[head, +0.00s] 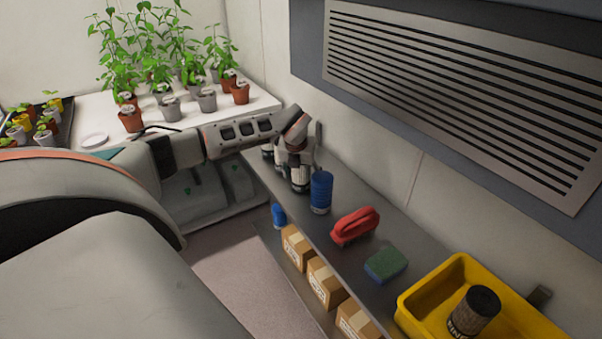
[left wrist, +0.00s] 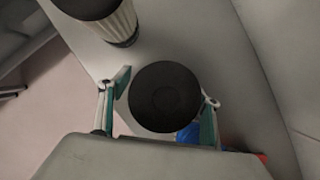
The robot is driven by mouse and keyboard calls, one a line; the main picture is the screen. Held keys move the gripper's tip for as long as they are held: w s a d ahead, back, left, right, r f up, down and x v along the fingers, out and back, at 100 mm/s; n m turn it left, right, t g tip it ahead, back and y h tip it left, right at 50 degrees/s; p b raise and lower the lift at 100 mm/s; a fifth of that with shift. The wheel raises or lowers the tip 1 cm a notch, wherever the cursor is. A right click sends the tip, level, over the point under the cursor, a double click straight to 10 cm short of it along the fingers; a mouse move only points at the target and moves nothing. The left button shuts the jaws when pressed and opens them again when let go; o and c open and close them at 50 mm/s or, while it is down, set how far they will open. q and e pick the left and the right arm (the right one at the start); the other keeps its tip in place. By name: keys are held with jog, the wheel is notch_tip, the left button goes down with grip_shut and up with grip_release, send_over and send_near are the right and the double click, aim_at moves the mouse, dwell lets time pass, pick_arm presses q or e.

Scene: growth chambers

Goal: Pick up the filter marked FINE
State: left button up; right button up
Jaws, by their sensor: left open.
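A pale pleated filter (head: 300,180) with dark bands stands upright on the grey shelf. My left gripper (head: 298,155) is above and around its top, with its jaws open. In the left wrist view a round black cap (left wrist: 166,97) lies between the two open fingers (left wrist: 165,88); whether they touch it I cannot tell. A second pale filter with a black top (head: 267,153) stands behind it; it also shows in the left wrist view (left wrist: 118,28). No FINE marking is readable on either. My right gripper is not in view.
A blue cylinder (head: 321,192) stands close to the gripped spot. A red brush (head: 355,226), green sponge (head: 386,266) and yellow crate (head: 422,297) follow along the shelf. The crate holds a dark brown filter (head: 474,311) with partly readable lettering. The wall (head: 345,143) borders the shelf.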

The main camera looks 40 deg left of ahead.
pick_arm(q)
jog(key=c, duration=1.3)
jog(key=shift+r, duration=0.1)
jog(key=shift+r, duration=0.1)
